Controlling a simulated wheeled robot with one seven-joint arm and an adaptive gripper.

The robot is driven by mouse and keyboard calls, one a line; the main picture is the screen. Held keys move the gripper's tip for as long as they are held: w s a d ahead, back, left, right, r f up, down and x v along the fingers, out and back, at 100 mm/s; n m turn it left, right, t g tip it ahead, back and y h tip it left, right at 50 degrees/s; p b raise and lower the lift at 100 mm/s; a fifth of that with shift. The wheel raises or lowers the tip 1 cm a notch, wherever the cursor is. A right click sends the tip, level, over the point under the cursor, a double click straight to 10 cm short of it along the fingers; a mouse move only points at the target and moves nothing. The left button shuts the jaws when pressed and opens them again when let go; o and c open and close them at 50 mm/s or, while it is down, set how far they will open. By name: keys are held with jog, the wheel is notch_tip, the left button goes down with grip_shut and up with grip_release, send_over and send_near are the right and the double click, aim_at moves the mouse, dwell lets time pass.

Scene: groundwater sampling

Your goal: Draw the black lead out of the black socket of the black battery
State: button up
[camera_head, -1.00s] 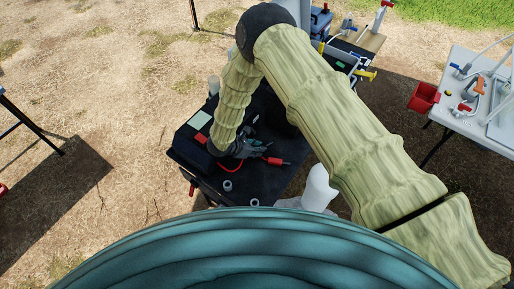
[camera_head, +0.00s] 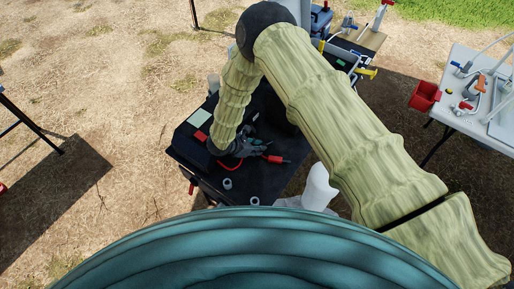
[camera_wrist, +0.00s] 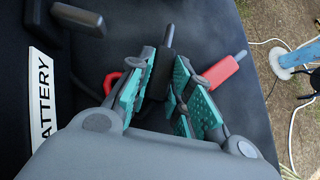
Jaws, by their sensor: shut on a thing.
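The black lead's plug (camera_wrist: 161,73) stands between the teal pads of my gripper (camera_wrist: 160,88) in the wrist view, with its grey metal pin showing bare at the top. My gripper is shut on this plug. In the head view my gripper (camera_head: 256,147) is low over the dark table, beside the black battery (camera_head: 184,138). The battery also shows in the wrist view, with its white BATTERY label (camera_wrist: 42,98) on the left. I cannot make out the black socket; the arm and gripper cover part of the battery in the head view.
A red plug (camera_wrist: 222,71) with a bare pin lies close to the right of my fingers. Small grey rings (camera_head: 227,184) lie near the table's front edge. A white bottle (camera_head: 319,188) stands to the right. A white table (camera_head: 470,112) with a red bin (camera_head: 424,96) is farther right.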

jog(key=shift+s+f+b, duration=0.6)
jog(key=shift+f+b, duration=0.25)
jog(key=shift+f, duration=0.05)
jog(key=o, duration=0.9)
jog(key=shift+o, duration=0.5)
jog(key=shift+f, duration=0.1)
jog(key=shift+w+f, duration=0.25)
jog(key=shift+f, duration=0.05)
jog(key=shift+s+a+r, duration=0.15)
jog(key=shift+a, duration=0.05)
jog(key=shift+r, duration=0.1)
jog(key=shift+s+a+r, duration=0.15)
jog(key=shift+a+r, duration=0.25)
jog(key=shift+w+d+r+v, duration=0.1)
jog(key=shift+w+r+v, duration=0.05)
jog(key=shift+v, duration=0.95)
jog(key=shift+w+d+r+v, duration=0.1)
jog(key=shift+v, duration=1)
jog(key=shift+w+d+r+v, duration=0.1)
jog(key=shift+w+r+v, duration=0.05)
jog(key=shift+v, duration=0.95)
